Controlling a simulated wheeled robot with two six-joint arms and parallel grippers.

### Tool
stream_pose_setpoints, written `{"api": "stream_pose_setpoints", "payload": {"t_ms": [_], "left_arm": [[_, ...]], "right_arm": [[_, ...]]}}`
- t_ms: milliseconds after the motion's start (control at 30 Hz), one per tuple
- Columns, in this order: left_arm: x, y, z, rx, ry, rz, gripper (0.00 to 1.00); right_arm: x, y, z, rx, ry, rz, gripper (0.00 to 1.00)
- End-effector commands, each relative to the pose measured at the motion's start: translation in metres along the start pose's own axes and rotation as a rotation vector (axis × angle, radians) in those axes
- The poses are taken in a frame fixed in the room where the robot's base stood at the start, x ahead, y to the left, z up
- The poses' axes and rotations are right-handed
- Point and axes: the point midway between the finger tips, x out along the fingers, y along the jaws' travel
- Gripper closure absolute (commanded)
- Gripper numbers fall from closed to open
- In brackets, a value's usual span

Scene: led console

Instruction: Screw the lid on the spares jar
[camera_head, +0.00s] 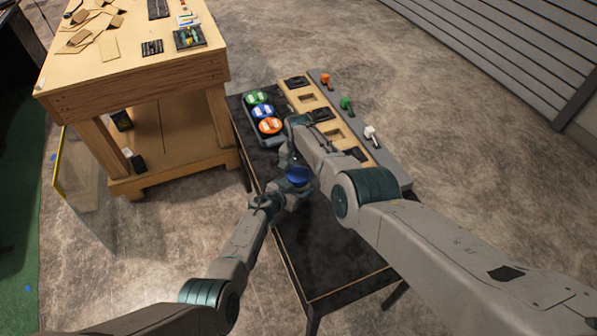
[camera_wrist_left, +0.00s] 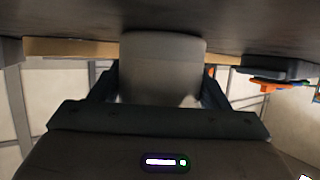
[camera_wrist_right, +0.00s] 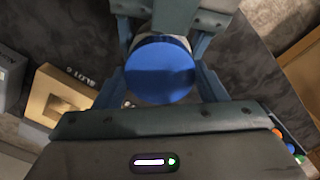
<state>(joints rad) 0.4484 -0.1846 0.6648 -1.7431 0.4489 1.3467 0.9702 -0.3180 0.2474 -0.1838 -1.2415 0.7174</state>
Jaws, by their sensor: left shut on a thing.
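The blue lid (camera_wrist_right: 160,70) lies between the fingers of my right gripper (camera_wrist_right: 160,85). It also shows in the head view (camera_head: 298,174), where my right gripper (camera_head: 289,160) reaches it from behind. Whether the right fingers press on its rim I cannot tell. My left gripper (camera_head: 288,190) is at the same spot, just below the lid. In the left wrist view the left gripper (camera_wrist_left: 160,90) is shut on a pale grey body, the jar (camera_wrist_left: 162,60). The lid hides the jar's mouth, so I cannot see whether it is seated or level.
The black table (camera_head: 335,262) is clear at its front. A tray (camera_head: 250,126) with green, blue and orange round pieces stands at the back left. A wooden slot board (camera_head: 297,96) and a grey strip (camera_head: 391,166) with coloured knobs lie on the right. A wooden workbench (camera_head: 130,75) stands left.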

Motion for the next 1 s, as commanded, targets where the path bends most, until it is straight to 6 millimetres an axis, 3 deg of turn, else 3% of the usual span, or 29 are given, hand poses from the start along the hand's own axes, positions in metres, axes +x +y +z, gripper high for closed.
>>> {"api": "stream_pose_setpoints", "payload": {"t_ms": [233, 500, 667, 700, 767, 800, 1000], "left_arm": [[0.0000, -0.0002, -0.0001, 0.000, 0.000, 0.000, 0.94], [0.0000, -0.0003, 0.0000, 0.000, 0.000, -0.001, 0.94], [-0.0001, -0.0003, 0.0000, 0.000, 0.000, -0.001, 0.94], [-0.0001, -0.0003, 0.0000, 0.000, 0.000, -0.001, 0.94], [-0.0001, -0.0003, 0.0000, 0.000, 0.000, -0.001, 0.94], [-0.0001, -0.0003, 0.0000, 0.000, 0.000, -0.001, 0.94], [-0.0001, -0.0003, 0.0000, 0.000, 0.000, 0.000, 0.94]], "right_arm": [[0.0002, 0.0001, 0.0003, 0.036, -0.001, 0.001, 0.63], [0.0004, 0.0000, 0.0004, 0.409, -0.001, 0.001, 0.63], [0.0004, -0.0001, 0.0005, 0.420, -0.001, 0.001, 0.63], [0.0004, -0.0001, 0.0005, 0.420, -0.001, 0.001, 0.30], [0.0004, -0.0001, 0.0005, 0.419, -0.001, 0.001, 0.18], [0.0004, -0.0001, 0.0005, 0.419, -0.001, 0.001, 0.14], [0.0004, -0.0002, 0.0004, 0.417, -0.001, 0.000, 0.14]]}}
